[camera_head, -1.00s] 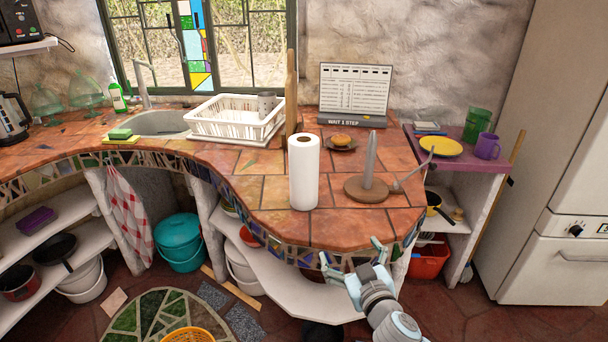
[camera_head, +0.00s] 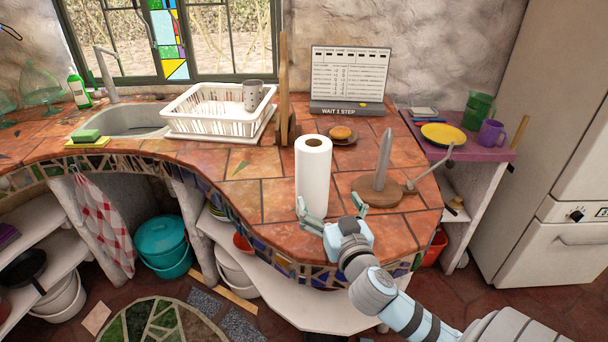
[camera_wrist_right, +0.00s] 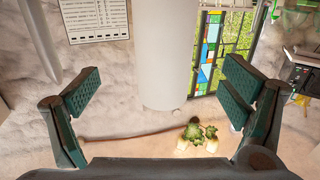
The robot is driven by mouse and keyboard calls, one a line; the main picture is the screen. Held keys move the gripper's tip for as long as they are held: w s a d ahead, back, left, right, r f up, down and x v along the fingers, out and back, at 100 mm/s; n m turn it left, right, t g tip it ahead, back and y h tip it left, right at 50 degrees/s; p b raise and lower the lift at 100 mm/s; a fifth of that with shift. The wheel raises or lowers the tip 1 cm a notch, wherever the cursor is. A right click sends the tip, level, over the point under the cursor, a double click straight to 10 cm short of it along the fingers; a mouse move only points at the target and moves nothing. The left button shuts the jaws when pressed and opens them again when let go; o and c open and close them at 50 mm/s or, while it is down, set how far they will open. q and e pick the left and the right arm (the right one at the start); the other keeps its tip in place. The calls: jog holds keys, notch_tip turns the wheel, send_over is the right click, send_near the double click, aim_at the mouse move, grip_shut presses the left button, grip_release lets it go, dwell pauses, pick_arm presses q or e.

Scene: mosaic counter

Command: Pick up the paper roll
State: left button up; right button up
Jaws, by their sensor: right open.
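The white paper roll (camera_head: 314,178) stands upright on the tiled counter near its front edge. My right gripper (camera_head: 330,206) is open in front of the roll's lower part, one finger by the roll and the other to its right, near the holder. In the right wrist view, the roll (camera_wrist_right: 165,50) shows beyond and between the two spread fingers (camera_wrist_right: 160,88). The fingers are not closed on it. My left gripper is not in view.
A wooden holder (camera_head: 375,191) with a grey upright post and side arm stands just right of the roll. Behind are a small plate with a bun (camera_head: 341,132), a calendar sign (camera_head: 349,75) and a white dish rack (camera_head: 215,112). Counter left of the roll is clear.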

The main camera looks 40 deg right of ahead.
aim_at(321, 182)
jog(key=x, duration=0.3)
jog(key=r+x, duration=0.1)
jog(key=x, duration=0.1)
jog(key=shift+d, duration=0.1)
jog(key=x, duration=0.6)
jog(key=shift+w+a+f+p, duration=0.25)
jog(key=shift+a+p, duration=0.1)
jog(key=shift+a, duration=0.05)
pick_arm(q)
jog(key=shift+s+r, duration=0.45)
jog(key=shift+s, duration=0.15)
pick_arm(e)
jog(key=shift+s, duration=0.15)
jog(key=shift+c, duration=0.3)
jog(key=c, duration=1.3)
